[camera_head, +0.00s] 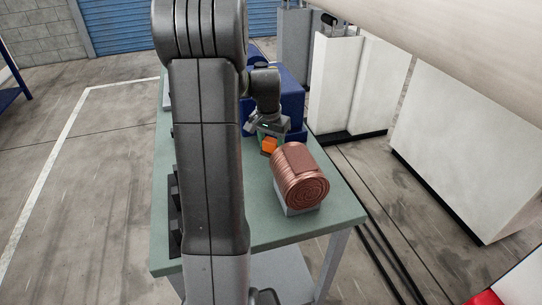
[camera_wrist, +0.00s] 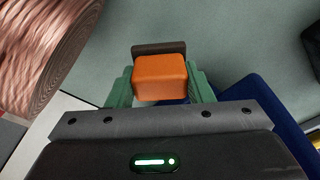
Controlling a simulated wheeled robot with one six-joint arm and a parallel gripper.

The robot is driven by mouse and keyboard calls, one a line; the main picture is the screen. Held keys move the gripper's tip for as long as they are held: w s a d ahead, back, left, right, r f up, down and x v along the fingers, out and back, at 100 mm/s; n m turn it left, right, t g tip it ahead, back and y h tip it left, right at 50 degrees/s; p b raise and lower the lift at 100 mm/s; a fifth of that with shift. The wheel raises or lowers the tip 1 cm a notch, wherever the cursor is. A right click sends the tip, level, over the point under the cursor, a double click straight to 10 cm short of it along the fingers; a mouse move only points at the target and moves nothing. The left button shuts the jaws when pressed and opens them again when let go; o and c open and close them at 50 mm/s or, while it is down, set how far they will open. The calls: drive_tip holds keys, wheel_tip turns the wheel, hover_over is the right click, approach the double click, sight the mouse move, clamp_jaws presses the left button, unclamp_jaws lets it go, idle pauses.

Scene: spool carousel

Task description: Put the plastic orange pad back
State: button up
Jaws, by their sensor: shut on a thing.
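The orange pad (camera_wrist: 160,77) is between the two green fingers of my gripper (camera_wrist: 160,88) in the wrist view. My gripper is shut on it. A dark brown piece (camera_wrist: 158,48) shows just beyond the pad's far edge; I cannot tell whether it is joined to the pad. In the head view the orange pad (camera_head: 269,146) shows below my gripper (camera_head: 268,136), close to the far left side of the copper spool (camera_head: 300,178). The spool lies on its side. The pad's underside is hidden.
The spool rests on a light grey block (camera_head: 297,209) on the green table (camera_head: 269,231). A blue box (camera_head: 292,104) stands behind my gripper. Dark items (camera_head: 174,215) line the table's left edge, partly behind my arm. The table front is clear. White cabinets (camera_head: 455,165) stand right.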

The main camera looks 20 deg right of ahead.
sight(269, 154)
drive_tip(key=shift+f, duration=2.35)
drive_tip(key=shift+f, duration=0.15)
drive_tip(key=o, duration=1)
drive_tip(key=shift+o, duration=0.2)
wheel_tip(269, 154, up, 12)
drive_tip(key=s+a, duration=0.1)
drive_tip(key=shift+a, duration=0.1)
